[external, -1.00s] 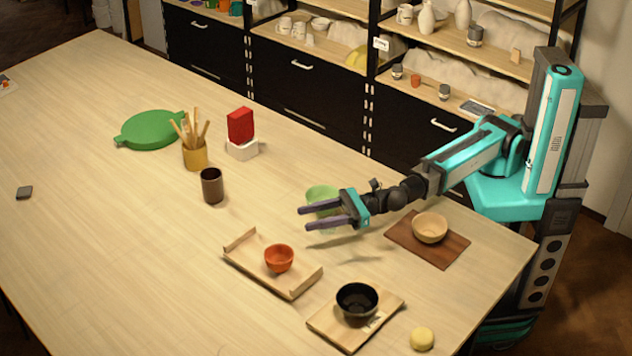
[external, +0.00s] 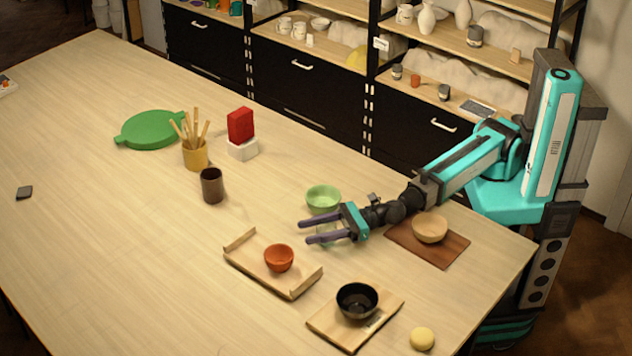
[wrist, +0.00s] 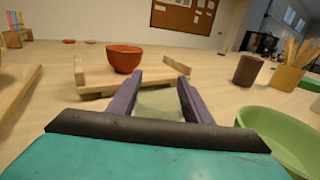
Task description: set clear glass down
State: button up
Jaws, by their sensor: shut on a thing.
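My gripper (external: 312,231) reaches out low over the table, to the right of the orange bowl (external: 279,258) and just in front of the green bowl (external: 323,198). It is shut on the clear glass (wrist: 158,104), which shows as a pale, see-through greenish shape between the two purple fingers in the wrist view. In the external view the clear glass (external: 326,236) is very faint between the fingers. I cannot tell whether its base touches the table.
The orange bowl stands on a wooden tray (external: 240,240). A black bowl (external: 357,300) sits on a board in front, and a wooden bowl (external: 430,228) on a dark board at right. A brown cup (external: 212,186) stands further left. The left tabletop is mostly clear.

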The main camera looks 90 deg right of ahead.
aim_at(330, 226)
jog(key=shift+f, duration=0.1)
jog(key=o, duration=1.2)
jog(key=shift+s, duration=0.1)
jog(key=shift+v, duration=1.3)
jog(key=shift+r+p, duration=0.35)
jog(key=shift+p, duration=0.1)
jog(key=shift+d+f+p, duration=0.1)
jog(key=shift+p, duration=0.5)
jog(key=p, duration=0.4)
jog(key=shift+s+d, duration=0.1)
jog(key=shift+s, duration=0.3)
jog(key=s+p, duration=0.1)
jog(key=p, duration=0.3)
jog(key=shift+s+d+p, duration=0.1)
jog(key=shift+s+p, duration=0.1)
jog(key=shift+p, duration=0.2)
jog(key=shift+p+v, duration=1.2)
jog(key=shift+p, duration=2.75)
